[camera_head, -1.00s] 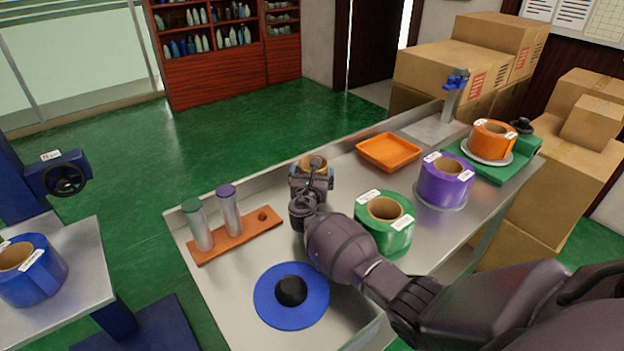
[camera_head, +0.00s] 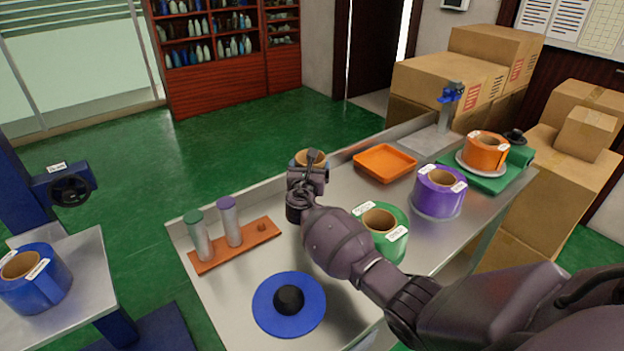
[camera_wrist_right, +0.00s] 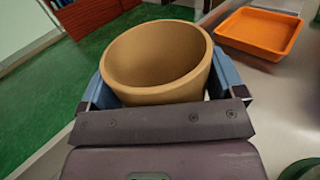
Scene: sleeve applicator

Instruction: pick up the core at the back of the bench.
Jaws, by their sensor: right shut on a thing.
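The core (camera_head: 311,157) is a tan cardboard tube at the back edge of the metal bench, mostly hidden behind my right gripper in the head view. In the right wrist view the core (camera_wrist_right: 158,60) stands between the two blue fingers, its open end toward the camera. My right gripper (camera_head: 308,172) is shut on the core; it also shows in the right wrist view (camera_wrist_right: 160,92). I cannot tell whether the core's bottom touches the bench. My left gripper is not in view.
An orange tray (camera_head: 385,163) lies right of the core. Green (camera_head: 392,243), purple (camera_head: 438,199) and orange (camera_head: 486,153) rolls stand along the bench. A wooden rack (camera_head: 240,246) with two cylinders is left. A blue disc (camera_head: 266,306) with a black knob lies in front.

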